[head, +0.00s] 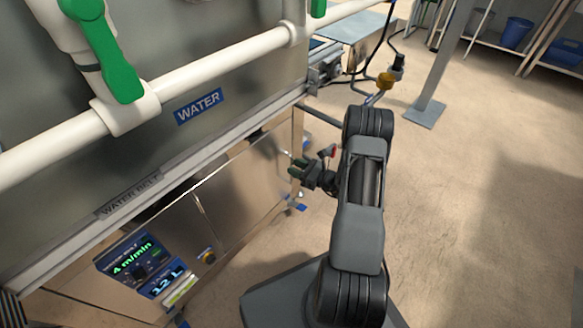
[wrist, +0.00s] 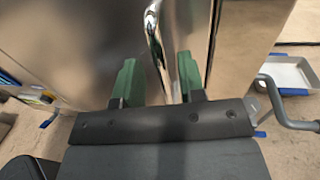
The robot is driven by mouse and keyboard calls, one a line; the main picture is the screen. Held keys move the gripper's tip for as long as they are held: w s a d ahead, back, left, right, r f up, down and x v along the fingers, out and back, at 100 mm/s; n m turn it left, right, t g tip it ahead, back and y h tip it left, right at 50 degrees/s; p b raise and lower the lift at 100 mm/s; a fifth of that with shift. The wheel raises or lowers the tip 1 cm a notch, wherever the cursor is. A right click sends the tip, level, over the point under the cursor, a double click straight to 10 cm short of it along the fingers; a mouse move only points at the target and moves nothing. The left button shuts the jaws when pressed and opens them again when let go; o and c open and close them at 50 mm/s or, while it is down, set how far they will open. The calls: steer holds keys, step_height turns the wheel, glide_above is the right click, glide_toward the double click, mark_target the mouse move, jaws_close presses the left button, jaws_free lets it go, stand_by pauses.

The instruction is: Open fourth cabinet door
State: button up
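Smooth metal cabinet doors (head: 235,185) line the lower front of the machine, under the WATER BELT rail in the head view; they look shut. No numbering shows on them. My gripper (head: 297,169) is at the far right end of this front. In the wrist view, my gripper (wrist: 157,82) has its two green fingers apart. A shiny curved door handle (wrist: 154,45) runs down between the fingers, closer to the right one; I cannot tell if it touches. The door surface (wrist: 85,45) lies behind it, with a vertical edge to the right of the handle.
A control panel (head: 142,262) with lit displays is at the lower left. White pipes with a green valve lever (head: 105,50) run above. A grey post (head: 440,65) stands on the floor at upper right. Open floor (head: 470,220) lies to the right. A white tray (wrist: 288,74) shows at right.

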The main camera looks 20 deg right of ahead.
steer(key=shift+x, duration=1.1)
jaws_close()
